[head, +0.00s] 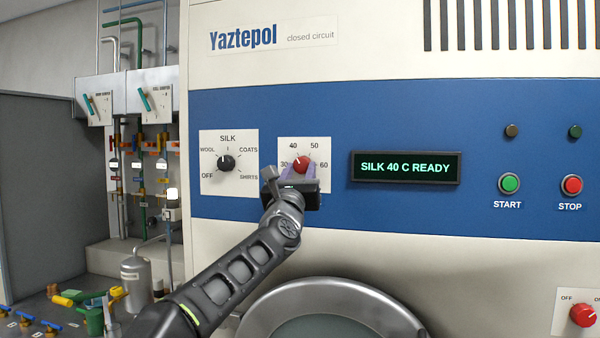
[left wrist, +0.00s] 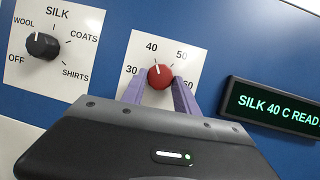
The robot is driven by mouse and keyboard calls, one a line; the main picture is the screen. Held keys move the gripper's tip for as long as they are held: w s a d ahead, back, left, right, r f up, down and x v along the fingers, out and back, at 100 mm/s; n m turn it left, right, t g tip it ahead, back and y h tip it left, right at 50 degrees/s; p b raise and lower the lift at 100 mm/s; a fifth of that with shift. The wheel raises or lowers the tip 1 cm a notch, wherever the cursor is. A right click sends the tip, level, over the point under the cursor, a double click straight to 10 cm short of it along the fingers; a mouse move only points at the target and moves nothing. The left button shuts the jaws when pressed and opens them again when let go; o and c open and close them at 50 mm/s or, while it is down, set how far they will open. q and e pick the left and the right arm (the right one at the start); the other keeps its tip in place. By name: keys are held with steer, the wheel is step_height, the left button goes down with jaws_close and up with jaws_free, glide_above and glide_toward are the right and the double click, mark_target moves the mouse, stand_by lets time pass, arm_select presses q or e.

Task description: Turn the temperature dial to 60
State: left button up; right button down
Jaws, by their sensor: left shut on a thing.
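The red temperature dial (head: 301,162) sits on a white plate marked 30, 40, 50 and 60 on the blue panel. Its white pointer line is near 40. My left gripper (head: 299,169) is at the dial from below, its purple fingers on either side of the knob and shut on it. The left wrist view also shows the dial (left wrist: 160,75) between the two fingers. The lit display (head: 405,168) reads "SILK 40 C READY". My right gripper is not in view.
A black program dial (head: 226,163) is just left, its pointer up toward SILK. Right of the display are a green START button (head: 509,183) and a red STOP button (head: 571,185). A round door (head: 330,290) lies below. Another red knob (head: 583,315) is at the lower right.

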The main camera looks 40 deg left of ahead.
arm_select(q)
jaws_close()
